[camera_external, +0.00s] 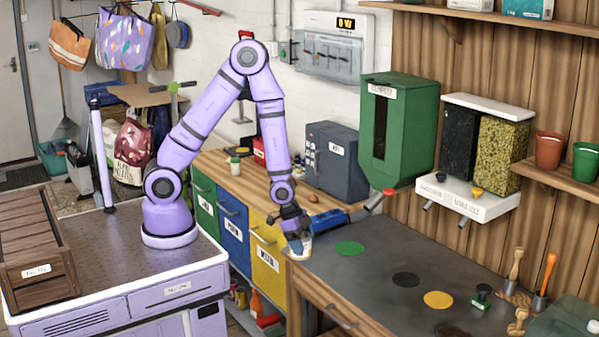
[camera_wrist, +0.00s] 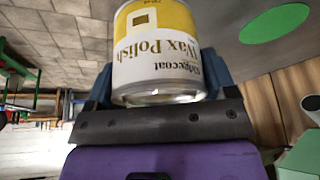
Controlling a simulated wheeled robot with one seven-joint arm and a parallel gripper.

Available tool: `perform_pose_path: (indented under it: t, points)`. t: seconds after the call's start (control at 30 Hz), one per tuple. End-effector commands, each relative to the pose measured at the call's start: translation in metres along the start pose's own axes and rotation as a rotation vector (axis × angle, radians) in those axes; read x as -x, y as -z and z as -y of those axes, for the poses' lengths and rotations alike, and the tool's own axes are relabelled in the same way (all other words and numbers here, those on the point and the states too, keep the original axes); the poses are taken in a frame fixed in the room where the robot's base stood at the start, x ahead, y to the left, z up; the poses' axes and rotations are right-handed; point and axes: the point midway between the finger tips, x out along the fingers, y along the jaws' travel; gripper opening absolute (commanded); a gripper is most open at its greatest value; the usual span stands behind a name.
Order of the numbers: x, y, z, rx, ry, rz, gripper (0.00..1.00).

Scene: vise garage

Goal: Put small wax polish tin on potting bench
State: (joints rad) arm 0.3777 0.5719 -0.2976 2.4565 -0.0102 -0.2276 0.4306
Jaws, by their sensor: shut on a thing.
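The small wax polish tin (camera_wrist: 158,48), white and yellow with "Wax Polish" lettering, is between my gripper's blue fingers in the wrist view. Its label reads upside down there. My gripper (camera_external: 297,234) is shut on the tin and points down by the left edge of the potting bench (camera_external: 385,263). The tin is small and partly covered by the fingers in the external view. I cannot tell whether it touches the bench top. The bench has a dark grey top and wooden front.
Green (camera_external: 349,248), black (camera_external: 406,280) and yellow (camera_external: 437,300) discs mark the bench top. Hand tools (camera_external: 541,281) stand at its right. A green dispenser (camera_external: 398,130) and twin hoppers (camera_external: 478,150) hang behind. A wooden counter (camera_external: 256,187) with a grey box (camera_external: 336,160) adjoins it.

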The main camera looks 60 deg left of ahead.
Motion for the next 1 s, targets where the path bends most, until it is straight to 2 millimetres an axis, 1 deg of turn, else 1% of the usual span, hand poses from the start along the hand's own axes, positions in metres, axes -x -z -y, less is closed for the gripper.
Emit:
perform_pose_path:
  t: [0.07,0.17,0.53,0.7,0.8,1.0]
  points:
    - [-0.004,0.003,0.002,0.000,0.001,-0.001,0.45]
    - [-0.011,0.013,0.009,0.000,0.001,-0.002,0.45]
    - [-0.047,0.080,0.046,0.000,0.002,-0.003,0.45]
    - [-0.061,0.106,0.061,0.000,0.001,-0.002,0.45]
    - [-0.066,0.115,0.066,0.000,0.001,-0.001,0.45]
    - [-0.070,0.123,0.070,0.000,0.001,-0.002,0.45]
